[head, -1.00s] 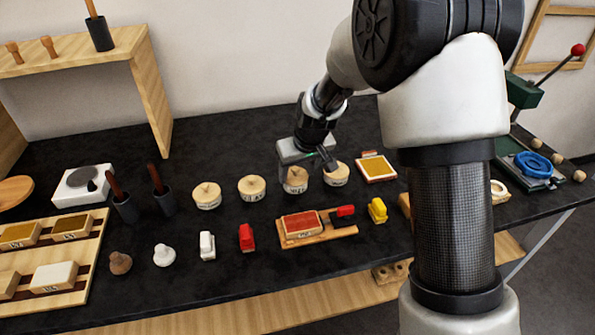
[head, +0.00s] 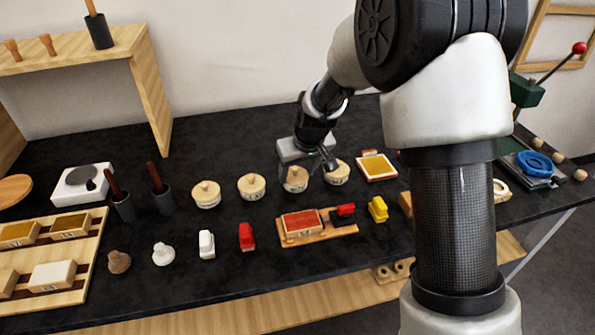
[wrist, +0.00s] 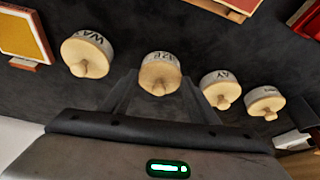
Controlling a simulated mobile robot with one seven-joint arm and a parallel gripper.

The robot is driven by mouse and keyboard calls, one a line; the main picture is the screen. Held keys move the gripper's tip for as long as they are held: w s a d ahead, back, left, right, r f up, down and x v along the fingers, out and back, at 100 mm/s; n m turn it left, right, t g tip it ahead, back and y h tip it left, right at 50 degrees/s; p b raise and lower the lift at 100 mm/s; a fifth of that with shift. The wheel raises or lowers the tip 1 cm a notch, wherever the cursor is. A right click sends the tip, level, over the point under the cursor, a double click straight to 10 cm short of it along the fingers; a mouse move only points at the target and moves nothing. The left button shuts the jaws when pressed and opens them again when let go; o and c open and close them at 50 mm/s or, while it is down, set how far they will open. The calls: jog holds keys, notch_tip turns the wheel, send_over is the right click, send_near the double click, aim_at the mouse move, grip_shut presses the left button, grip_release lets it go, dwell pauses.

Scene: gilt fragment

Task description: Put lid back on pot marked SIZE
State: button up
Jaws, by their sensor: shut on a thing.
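The pot marked SIZE (wrist: 163,60) stands in the middle of the wrist view, its label partly showing behind its pale wooden lid (wrist: 158,78). The lid has a round knob and looks seated on or just over the pot; a small gap cannot be ruled out. In the head view this pot (head: 295,186) is third from the left in the row, under my gripper (head: 303,166). My gripper (wrist: 158,86) points down with its dark fingers on either side of the lid and is shut on it. The exact finger contact is unclear.
A pot marked WAX (wrist: 85,55) stands close on one side, a pot ending in AY (wrist: 221,88) and another lidded pot (wrist: 266,102) on the other. A yellow pad (head: 376,167) lies right of the row. A red pad (head: 302,224) lies in front.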

dwell(0.3)
jog(key=o, duration=1.6)
jog(key=shift+r, duration=0.15)
jog(key=shift+r+p, duration=2.2)
jog(key=shift+r, duration=1.2)
grip_shut()
